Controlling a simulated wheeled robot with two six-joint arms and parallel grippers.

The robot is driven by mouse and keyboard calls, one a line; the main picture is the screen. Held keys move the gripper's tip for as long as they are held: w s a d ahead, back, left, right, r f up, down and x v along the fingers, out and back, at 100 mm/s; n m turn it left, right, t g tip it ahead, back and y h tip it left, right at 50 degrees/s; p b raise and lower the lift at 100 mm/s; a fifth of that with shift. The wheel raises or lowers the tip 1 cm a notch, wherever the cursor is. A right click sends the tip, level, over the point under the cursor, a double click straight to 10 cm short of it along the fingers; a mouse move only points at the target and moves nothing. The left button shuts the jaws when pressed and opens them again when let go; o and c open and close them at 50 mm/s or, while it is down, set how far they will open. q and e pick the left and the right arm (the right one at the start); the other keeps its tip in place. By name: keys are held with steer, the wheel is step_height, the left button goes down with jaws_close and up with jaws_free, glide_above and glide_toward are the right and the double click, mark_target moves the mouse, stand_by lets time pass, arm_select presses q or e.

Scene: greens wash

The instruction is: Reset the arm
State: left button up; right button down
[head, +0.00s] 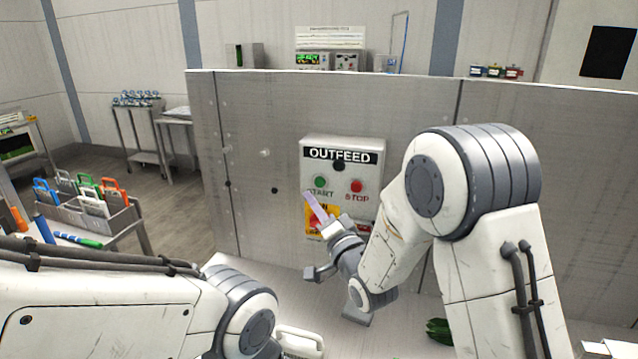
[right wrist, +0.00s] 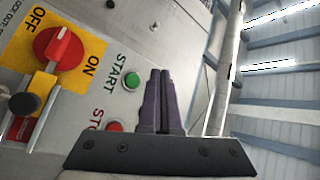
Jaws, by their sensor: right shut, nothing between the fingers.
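My right gripper (head: 309,196) is in front of the grey OUTFEED control box (head: 343,150) on the metal wall. Its purple fingers are closed together and empty, as the right wrist view also shows (right wrist: 160,78). In the head view the fingertips lie just below the green START button (head: 320,182), left of the red STOP button (head: 356,186). I cannot tell whether they touch the box. The wrist view shows the START button (right wrist: 132,81) left of the fingers and clear of them.
A red rotary switch (right wrist: 58,47) on a yellow ON/OFF plate sits on the same box. The metal wall (head: 250,130) stands close ahead. A green leafy piece (head: 438,330) lies on the worktop at lower right. A bin of coloured-handled tools (head: 85,215) stands on a left table.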

steer(key=s+a+f+n+g+h, duration=0.1)
steer(key=s+f+n+g+h, duration=0.1)
steer(key=s+f+n+g, duration=0.4)
steer(key=s+a+f+n+g+h, duration=0.1)
steer(key=s+a+f+g+h, duration=0.2)
steer(key=s, duration=0.6)
steer(key=s+d+f+n+g+h, duration=0.1)
steer(key=s+d+n+g, duration=0.2)
steer(key=s, duration=0.8)
steer(key=s+d+f+n+g+h, duration=0.1)
steer(key=s+d+g, duration=0.4)
steer(key=s, duration=0.6)
steer(key=n+g+h, duration=0.1)
steer(key=n, duration=0.1)
steer(key=shift+s+n+g, duration=0.3)
steer(key=shift+n, duration=0.1)
